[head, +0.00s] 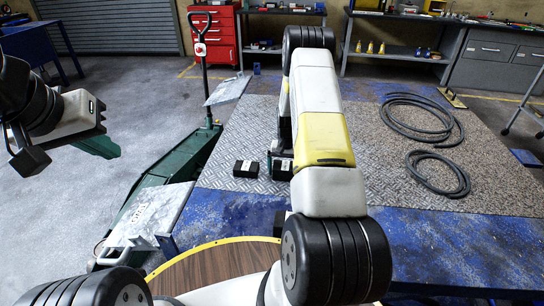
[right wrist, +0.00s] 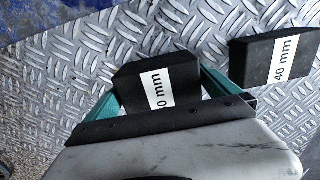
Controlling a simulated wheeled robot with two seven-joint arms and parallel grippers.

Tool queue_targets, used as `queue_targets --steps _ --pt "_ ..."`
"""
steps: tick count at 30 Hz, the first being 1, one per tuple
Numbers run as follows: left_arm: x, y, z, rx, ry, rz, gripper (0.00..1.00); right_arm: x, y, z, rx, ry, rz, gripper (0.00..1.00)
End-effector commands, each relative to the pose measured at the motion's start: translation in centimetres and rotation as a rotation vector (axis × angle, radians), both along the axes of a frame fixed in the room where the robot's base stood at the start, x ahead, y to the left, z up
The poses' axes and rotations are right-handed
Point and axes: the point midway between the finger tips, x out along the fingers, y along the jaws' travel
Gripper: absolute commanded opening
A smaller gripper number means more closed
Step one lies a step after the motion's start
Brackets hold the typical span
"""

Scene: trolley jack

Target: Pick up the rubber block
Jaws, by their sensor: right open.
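Two black rubber blocks with white labels lie on the diamond-plate sheet. In the right wrist view, one block (right wrist: 140,82) sits between the teal fingers of my right gripper (right wrist: 160,79). Its label is partly covered and reads only "0 mm". The fingers are open on either side of it; firm contact cannot be told. The other block (right wrist: 278,58), labelled "40 mm", lies just to the right, outside the fingers. In the head view this other block (head: 249,169) is left of my right gripper (head: 280,158), which my forearm partly hides. My left gripper (head: 98,146) is raised at the far left; its jaw gap is unclear.
The diamond-plate sheet (head: 235,140) lies on a blue platform (head: 450,240). Black hoses (head: 420,118) lie coiled to the right. A green trolley jack (head: 150,185) stands along the platform's left side. A red cabinet (head: 212,35) is at the back.

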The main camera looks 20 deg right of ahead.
Motion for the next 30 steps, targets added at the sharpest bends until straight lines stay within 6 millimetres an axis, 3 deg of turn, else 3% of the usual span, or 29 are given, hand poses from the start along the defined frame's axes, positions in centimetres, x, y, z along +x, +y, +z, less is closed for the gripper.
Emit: queue_targets --steps 7,8,19,30 --pt "0.00 0.00 0.00 0.000 0.000 0.000 0.00 0.03 -0.01 -0.26 0.000 -0.001 0.000 1.00" --pt "0.00 0.00 0.00 0.000 0.000 0.000 0.00 0.03 -0.01 -0.25 0.000 -0.001 0.000 0.96" --pt "0.00 0.00 0.00 0.000 0.000 0.000 0.00 0.02 -0.01 -0.22 0.000 -0.001 0.000 0.23" --pt "0.00 0.00 0.00 0.000 0.000 0.000 0.00 0.13 -0.04 0.36 -0.001 -0.004 0.000 0.23"
